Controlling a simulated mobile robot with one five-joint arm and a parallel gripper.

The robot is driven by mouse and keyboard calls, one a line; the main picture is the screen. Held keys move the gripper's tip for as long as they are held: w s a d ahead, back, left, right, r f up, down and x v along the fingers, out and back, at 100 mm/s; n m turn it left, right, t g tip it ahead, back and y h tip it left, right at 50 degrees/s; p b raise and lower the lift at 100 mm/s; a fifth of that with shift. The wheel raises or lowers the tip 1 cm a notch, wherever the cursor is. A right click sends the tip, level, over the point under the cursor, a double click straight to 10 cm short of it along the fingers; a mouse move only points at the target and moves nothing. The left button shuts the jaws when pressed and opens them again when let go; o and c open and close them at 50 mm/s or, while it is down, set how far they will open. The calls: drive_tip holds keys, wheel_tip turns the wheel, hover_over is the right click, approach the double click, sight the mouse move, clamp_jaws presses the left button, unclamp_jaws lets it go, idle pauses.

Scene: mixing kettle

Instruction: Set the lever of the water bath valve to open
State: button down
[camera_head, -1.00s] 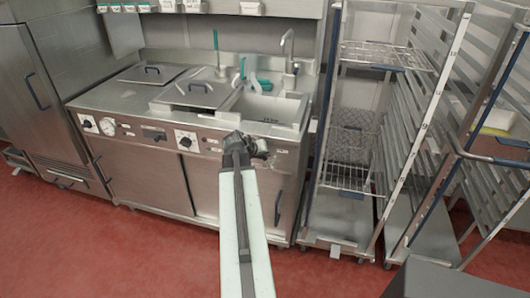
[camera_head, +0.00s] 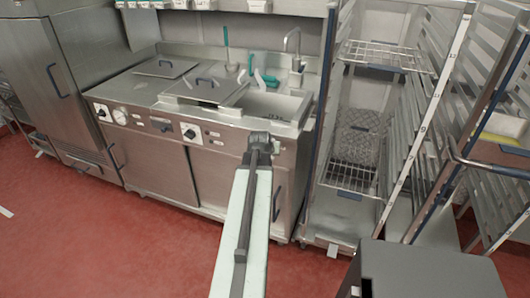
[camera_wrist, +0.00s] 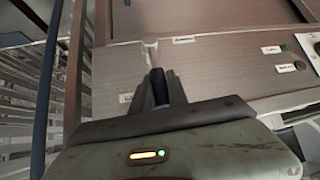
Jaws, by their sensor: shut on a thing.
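The valve lever (camera_wrist: 151,48) shows in the wrist view as a small pale-ended handle in front of the grey front panel. My gripper (camera_wrist: 158,88) is shut on it, with the dark fingers around its lower part. In the head view, my gripper (camera_head: 258,140) is at the right part of the kettle unit's front panel (camera_head: 225,137), below the sink. My gripper and arm hide the lever there. The lever's exact setting cannot be told.
The kettle unit has lids (camera_head: 205,90), a sink (camera_head: 272,105) and knobs (camera_head: 190,132). A wire rack trolley (camera_head: 355,140) stands close on the right. A steel cabinet (camera_head: 55,85) stands at the left. Red floor (camera_head: 120,230) is clear in front. Small coloured buttons (camera_wrist: 300,65) sit on the panel.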

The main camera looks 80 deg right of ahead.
drive_tip(key=c, duration=1.3)
unclamp_jaws()
drive_tip(key=shift+s, duration=0.15)
drive_tip(key=shift+r, duration=0.1)
